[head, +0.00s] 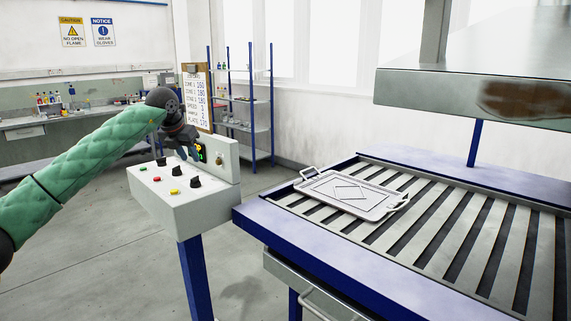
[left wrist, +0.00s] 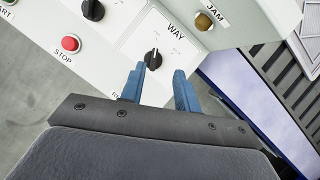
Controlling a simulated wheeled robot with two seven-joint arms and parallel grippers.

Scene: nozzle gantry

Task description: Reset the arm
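My left arm, in a green quilted sleeve, reaches in from the left in the head view. Its gripper (head: 188,153) is above the back of a white control box (head: 182,213). In the left wrist view the two blue fingers of my left gripper (left wrist: 158,76) stand apart with nothing held between them. Their tips point at the box face, close to a black knob (left wrist: 153,60) marked WAY. Whether a finger touches the knob I cannot tell. My right gripper is in neither view.
A red STOP button (left wrist: 71,43), another black knob (left wrist: 93,9) and a brass JAM fitting (left wrist: 203,21) are near the gripper. A blue shelf rack (head: 250,107) stands behind.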

